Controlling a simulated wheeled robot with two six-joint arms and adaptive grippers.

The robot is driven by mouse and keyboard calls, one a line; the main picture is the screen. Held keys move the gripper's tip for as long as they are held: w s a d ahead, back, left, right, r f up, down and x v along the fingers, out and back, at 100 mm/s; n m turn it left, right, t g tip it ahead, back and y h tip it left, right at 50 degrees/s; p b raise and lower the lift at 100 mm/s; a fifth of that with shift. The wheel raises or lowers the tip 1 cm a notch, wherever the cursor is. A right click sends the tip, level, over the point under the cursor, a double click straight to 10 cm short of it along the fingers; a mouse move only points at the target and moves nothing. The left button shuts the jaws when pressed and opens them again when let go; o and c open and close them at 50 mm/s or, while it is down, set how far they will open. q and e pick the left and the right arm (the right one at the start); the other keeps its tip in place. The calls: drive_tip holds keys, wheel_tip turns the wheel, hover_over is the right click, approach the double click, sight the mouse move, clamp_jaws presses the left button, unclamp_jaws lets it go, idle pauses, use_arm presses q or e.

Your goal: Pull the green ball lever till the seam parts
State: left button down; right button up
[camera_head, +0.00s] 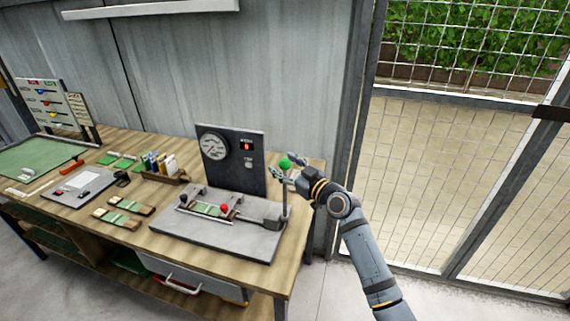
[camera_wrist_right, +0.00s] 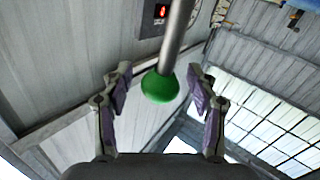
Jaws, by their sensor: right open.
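The green ball (camera_head: 285,164) tops an upright metal lever (camera_head: 284,199) at the right end of the grey test machine (camera_head: 222,236). My right gripper (camera_head: 283,165) is at the ball, its arm coming in from the right. In the right wrist view the green ball (camera_wrist_right: 160,86) and its rod show between the two spread fingers, with gaps on both sides. The gripper is open. A green strip (camera_head: 208,209) lies in the machine between clamps, beside red knobs (camera_head: 225,209). Its seam is too small to make out. My left gripper is not in view.
A panel with a dial gauge (camera_head: 213,146) and a red digit display (camera_head: 246,146) stands behind the machine. A wire mesh fence (camera_head: 460,180) is to the right.

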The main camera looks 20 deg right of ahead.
clamp_jaws()
idle(0.4)
drive_tip(key=shift+f, duration=0.1)
